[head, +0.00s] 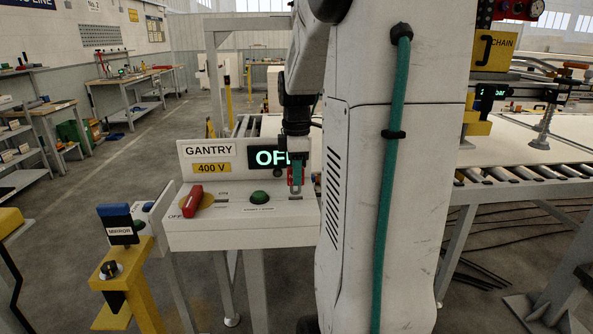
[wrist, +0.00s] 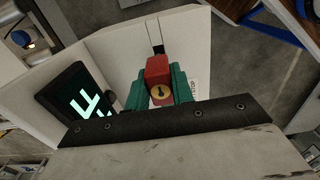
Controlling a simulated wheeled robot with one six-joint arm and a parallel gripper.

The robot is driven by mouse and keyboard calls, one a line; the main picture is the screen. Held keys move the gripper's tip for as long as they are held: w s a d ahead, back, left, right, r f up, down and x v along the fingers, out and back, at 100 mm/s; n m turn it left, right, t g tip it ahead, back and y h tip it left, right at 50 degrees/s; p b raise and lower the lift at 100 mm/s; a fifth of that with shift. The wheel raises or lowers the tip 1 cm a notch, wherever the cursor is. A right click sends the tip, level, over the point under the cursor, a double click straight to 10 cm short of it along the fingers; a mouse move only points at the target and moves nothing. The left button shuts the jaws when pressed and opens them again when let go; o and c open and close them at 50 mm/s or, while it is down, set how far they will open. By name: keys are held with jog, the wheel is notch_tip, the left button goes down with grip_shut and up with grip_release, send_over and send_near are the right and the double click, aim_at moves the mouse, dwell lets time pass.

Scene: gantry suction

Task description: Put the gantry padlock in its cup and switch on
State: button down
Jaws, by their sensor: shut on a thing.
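The red padlock (wrist: 158,70) is between the green fingers of my gripper (wrist: 160,86), which is shut on it; its brass keyhole face shows. Its thin shackle extends away from the fingers over the white console top. In the head view my gripper (head: 295,178) is above the right part of the gantry console (head: 240,228), and a little of the padlock's red shows. I cannot tell whether the padlock touches the console. The red switch handle (head: 193,202) on a yellow disc is at the console's left, near an OFF mark. I cannot make out the cup.
A green button (head: 259,197) is mid-console. The display (head: 265,158) begins with OF; my arm covers the rest. A yellow stand with a blue MIRROR block (head: 117,224) is at the left. A roller conveyor (head: 520,165) runs at the right. Open floor lies to the left.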

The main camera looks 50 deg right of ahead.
jog(key=shift+f, duration=1.9)
jog(key=c, duration=1.1)
grip_release()
jog(key=shift+f, duration=0.1)
jog(key=shift+r, duration=3.9)
